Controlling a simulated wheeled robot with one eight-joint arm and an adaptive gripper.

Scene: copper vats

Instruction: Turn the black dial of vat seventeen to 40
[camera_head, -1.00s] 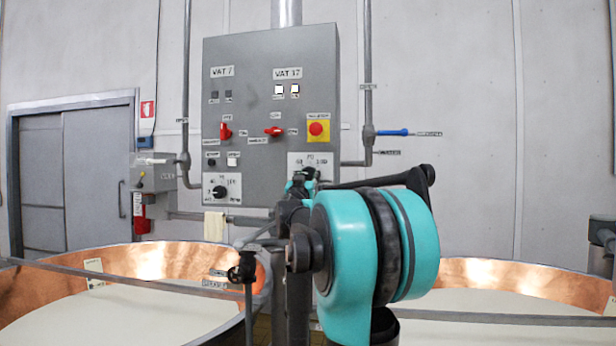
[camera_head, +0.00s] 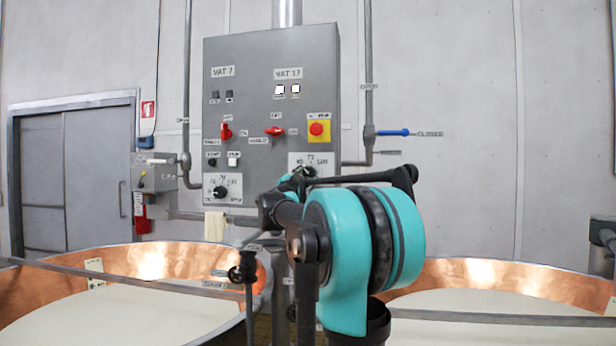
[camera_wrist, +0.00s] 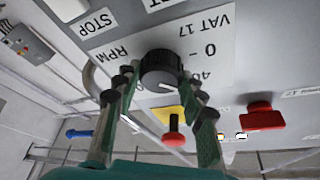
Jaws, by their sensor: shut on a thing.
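The black dial (camera_wrist: 161,68) of vat 17 sits on a white label plate that reads "VAT 17" and "RPM", tilted in the wrist view. Numbers including "0" and "40" show beside it. A pale mark shows at the dial's edge, but its exact setting cannot be read. My gripper (camera_wrist: 161,80) is shut on the dial, with its dark and green fingers on either side of it. In the head view the dial (camera_head: 310,172) is small at the panel's lower right, and my arm hides most of my gripper.
The grey panel (camera_head: 260,110) also bears a red switch (camera_head: 274,131), a red stop button on yellow (camera_head: 317,129) and vat 7's black dial (camera_head: 220,192). A blue-handled valve (camera_head: 392,132) is at right. Copper vats (camera_head: 150,262) stand below on both sides.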

